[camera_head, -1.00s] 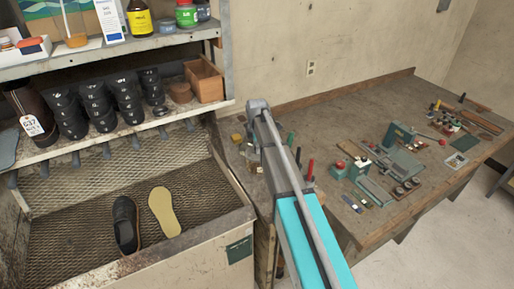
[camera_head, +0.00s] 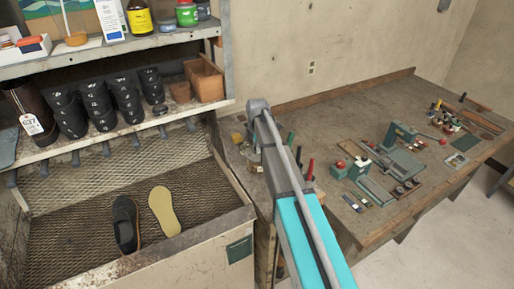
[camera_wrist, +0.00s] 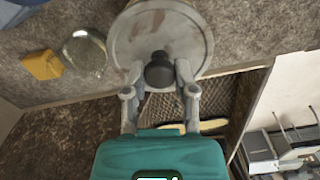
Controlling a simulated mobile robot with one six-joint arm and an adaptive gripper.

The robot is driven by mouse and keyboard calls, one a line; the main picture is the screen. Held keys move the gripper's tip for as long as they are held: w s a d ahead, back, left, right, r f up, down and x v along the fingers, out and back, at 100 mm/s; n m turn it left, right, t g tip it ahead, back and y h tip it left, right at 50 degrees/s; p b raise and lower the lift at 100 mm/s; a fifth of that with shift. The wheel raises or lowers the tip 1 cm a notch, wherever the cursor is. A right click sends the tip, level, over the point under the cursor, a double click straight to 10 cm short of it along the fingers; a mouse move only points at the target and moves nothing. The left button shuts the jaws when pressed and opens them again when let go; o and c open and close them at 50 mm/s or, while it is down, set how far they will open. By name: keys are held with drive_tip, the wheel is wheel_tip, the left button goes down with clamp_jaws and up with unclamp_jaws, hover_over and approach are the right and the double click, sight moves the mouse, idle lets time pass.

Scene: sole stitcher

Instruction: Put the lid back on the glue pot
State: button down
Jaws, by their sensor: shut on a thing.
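A round grey metal lid (camera_wrist: 138,38) with brownish smears and a black knob (camera_wrist: 159,72) fills the top middle of the wrist view. My gripper (camera_wrist: 160,78) is shut on the knob, with one finger on each side. The lid is over or just above the grey bench top; I cannot tell whether it touches anything below. I cannot make out the glue pot for certain; whatever lies under the lid is hidden by it. In the head view my arm hides the gripper and lid.
A yellow block (camera_wrist: 42,65) and a round clear dish (camera_wrist: 84,53) lie left of the lid. The workbench (camera_head: 318,122) holds several tools at right.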

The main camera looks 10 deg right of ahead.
drive_tip(key=shift+c, duration=1.7)
unclamp_jaws()
drive_tip(key=o, duration=0.3)
drive_tip(key=shift+o, duration=0.2)
drive_tip(key=shift+r, duration=0.15)
drive_tip(key=shift+r+p, duration=3.35)
drive_tip(key=shift+p, duration=0.15)
drive_tip(key=shift+c, duration=0.3)
